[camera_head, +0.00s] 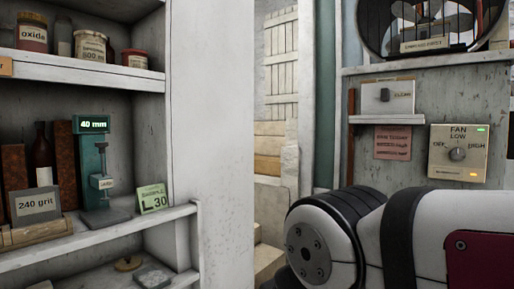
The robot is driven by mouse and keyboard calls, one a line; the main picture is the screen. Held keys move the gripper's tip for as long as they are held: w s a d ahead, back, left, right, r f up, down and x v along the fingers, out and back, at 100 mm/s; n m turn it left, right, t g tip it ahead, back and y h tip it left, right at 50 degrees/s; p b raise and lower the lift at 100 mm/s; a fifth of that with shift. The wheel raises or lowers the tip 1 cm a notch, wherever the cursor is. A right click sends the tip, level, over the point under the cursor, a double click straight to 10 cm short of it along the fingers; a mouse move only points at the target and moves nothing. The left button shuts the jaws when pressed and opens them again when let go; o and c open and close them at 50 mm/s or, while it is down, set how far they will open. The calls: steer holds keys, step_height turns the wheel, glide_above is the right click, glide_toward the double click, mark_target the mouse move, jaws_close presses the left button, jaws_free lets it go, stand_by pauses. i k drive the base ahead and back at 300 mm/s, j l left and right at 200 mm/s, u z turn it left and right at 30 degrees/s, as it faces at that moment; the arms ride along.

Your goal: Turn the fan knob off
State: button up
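The fan control box (437,170) is a beige wall panel at the right, labelled FAN, with OFF at left, LOW at the top and HIGH at right. Its dark round knob (456,154) sits in the middle; it is too small to tell surely which mark it points to. A green light (482,129) shows at the box's top right and an orange light (473,174) at its lower right. A white and black part of my own arm fills the lower right, just below the box. My gripper's fingers are not in view.
A caged fan (430,22) is mounted above the box. A small switch plate (389,96) sits over a narrow ledge (386,119), with a pink notice (393,142) below. At left, shelves (80,77) hold jars and a green gauge reading 40 mm (94,150).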

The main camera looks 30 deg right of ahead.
mark_target(457, 154)
steer(key=z, duration=1.85)
